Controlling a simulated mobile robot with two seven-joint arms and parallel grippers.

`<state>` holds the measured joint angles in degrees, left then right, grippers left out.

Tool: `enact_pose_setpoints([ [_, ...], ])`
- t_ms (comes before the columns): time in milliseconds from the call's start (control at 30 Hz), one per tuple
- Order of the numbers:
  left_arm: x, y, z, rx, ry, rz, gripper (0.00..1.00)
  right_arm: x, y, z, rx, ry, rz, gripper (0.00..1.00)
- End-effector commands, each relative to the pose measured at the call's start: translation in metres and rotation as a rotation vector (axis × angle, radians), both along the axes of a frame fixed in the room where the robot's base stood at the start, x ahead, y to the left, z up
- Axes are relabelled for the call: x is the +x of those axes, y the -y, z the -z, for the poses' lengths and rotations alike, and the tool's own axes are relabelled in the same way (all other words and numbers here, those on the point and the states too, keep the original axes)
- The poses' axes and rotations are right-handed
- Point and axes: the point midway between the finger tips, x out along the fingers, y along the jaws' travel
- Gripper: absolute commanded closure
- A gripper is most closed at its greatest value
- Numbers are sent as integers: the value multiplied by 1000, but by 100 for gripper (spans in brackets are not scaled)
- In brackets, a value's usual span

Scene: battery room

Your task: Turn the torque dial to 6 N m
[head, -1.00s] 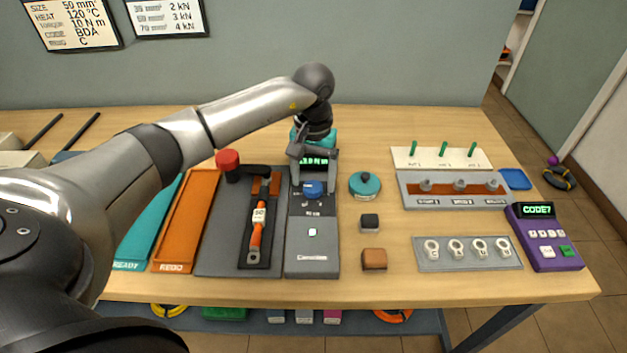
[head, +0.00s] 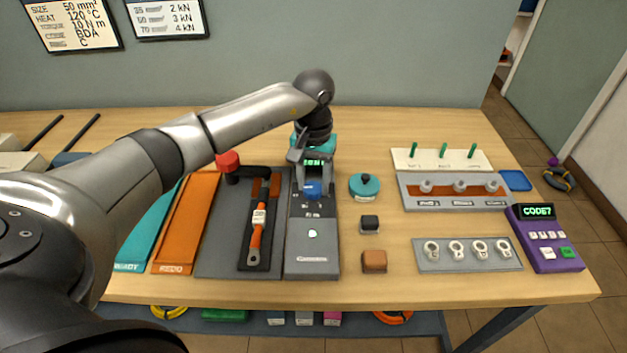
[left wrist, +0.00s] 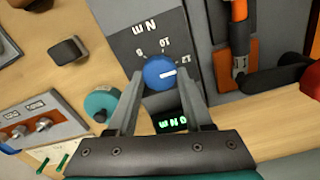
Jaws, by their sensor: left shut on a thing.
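The torque dial (head: 312,189) is a blue round knob on the grey controller (head: 312,240). It also shows in the left wrist view (left wrist: 160,72), where its white pointer mark points right. Printed numbers sit around it, upside down in that view. The green display (head: 315,163) seems to read 10 N m, partly hidden by my fingers; it also shows in the left wrist view (left wrist: 171,122). My left gripper (head: 312,186) comes down over the dial, one finger on each side, shut on it. My right gripper is out of view.
A torque wrench with an orange handle (head: 258,230) lies left of the controller. To the right are a teal round part (head: 365,186), a black block (head: 370,223) and a brown block (head: 374,260). A red knob (head: 228,161) stands near my forearm.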

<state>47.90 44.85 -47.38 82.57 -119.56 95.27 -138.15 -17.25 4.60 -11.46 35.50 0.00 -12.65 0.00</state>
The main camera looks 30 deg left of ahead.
Motion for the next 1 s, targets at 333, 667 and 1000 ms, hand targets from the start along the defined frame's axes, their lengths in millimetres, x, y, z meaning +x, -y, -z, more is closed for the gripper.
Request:
enact_pose_setpoints([
  [333,0,0,0,0,0,-8,100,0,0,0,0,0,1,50],
  [667,0,-1,-1,1,1,-147,100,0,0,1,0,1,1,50],
  [1000,-1,-2,-1,1,1,-451,100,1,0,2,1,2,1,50],
])
